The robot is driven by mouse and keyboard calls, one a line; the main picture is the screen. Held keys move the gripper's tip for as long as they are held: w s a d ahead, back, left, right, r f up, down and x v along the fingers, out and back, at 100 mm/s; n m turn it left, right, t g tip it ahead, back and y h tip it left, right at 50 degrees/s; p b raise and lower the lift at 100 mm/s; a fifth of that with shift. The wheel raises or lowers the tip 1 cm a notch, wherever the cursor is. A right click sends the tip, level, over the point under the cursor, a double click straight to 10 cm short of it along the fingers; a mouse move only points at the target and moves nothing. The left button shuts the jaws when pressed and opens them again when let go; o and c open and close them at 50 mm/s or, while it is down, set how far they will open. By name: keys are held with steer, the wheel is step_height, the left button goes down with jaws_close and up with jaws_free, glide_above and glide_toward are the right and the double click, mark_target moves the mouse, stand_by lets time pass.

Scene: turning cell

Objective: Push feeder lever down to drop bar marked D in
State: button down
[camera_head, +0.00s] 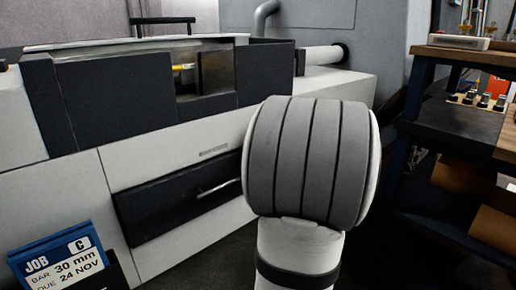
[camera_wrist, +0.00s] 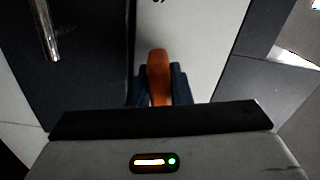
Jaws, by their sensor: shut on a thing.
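In the wrist view my gripper (camera_wrist: 160,88) has dark blue fingers shut on an orange, rounded handle (camera_wrist: 157,65). The handle's lower end is hidden between the fingers. I cannot tell from this view whether it is the feeder lever or a loose thing. In the head view my own grey and white arm fills the middle right and hides the gripper. No bar marked D shows in either view.
A white and dark grey machine (camera_head: 60,185) stands at left, with a window opening (camera_head: 186,70) and a dark drawer with a metal handle (camera_head: 218,188). A job sign (camera_head: 62,262) reads C, 30 mm. A wooden-topped bench (camera_head: 465,54) stands at right.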

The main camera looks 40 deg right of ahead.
steer(key=shift+f, duration=0.25)
stand_by(0.3)
steer(key=c, duration=1.3)
jaws_free()
steer(key=shift+s, duration=0.15)
steer(key=s, duration=0.7)
steer(key=shift+s, duration=0.3)
